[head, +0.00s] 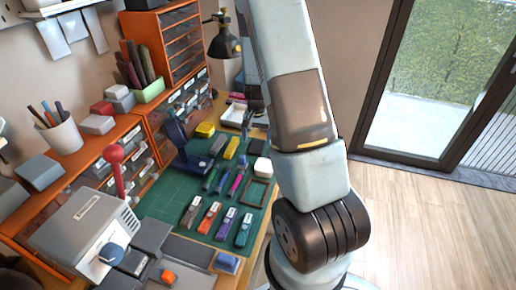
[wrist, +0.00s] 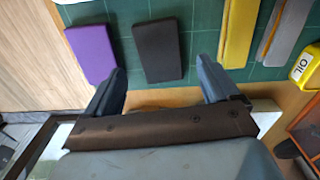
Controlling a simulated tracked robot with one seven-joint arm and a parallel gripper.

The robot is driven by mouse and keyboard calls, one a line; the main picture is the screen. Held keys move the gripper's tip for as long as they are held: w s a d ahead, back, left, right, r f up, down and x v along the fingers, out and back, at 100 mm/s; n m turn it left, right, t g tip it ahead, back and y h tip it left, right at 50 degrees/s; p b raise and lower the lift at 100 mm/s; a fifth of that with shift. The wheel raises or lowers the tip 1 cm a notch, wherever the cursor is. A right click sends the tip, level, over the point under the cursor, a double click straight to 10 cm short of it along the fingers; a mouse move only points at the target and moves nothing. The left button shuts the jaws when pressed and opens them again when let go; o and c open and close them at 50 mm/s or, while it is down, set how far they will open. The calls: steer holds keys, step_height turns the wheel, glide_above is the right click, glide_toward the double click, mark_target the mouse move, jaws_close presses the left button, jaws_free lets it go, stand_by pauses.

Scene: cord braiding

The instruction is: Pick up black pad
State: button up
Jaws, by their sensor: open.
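The black pad (wrist: 158,50) lies flat on the green mat in the wrist view, upper middle. It looks like a dark rectangle. In the head view the black pad (head: 257,146) lies near the mat's right side, beside my arm. My gripper (wrist: 158,84) is open and empty, its two blue-grey fingers spread wide. In the wrist view the pad sits just beyond the fingertips, between their lines and apart from them. In the head view my arm largely hides the gripper.
A purple pad (wrist: 91,53) lies close left of the black pad. A yellow bar (wrist: 238,34) and a grey bar (wrist: 285,30) lie to its right, with a yellow OIL container (wrist: 304,66) beyond. A black lamp (head: 224,45) stands behind the bench.

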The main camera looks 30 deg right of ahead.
mark_target(257, 146)
steer(key=shift+a+f, duration=0.1)
steer(key=shift+f, duration=1.75)
steer(key=c, duration=1.2)
steer(key=shift+r, duration=0.1)
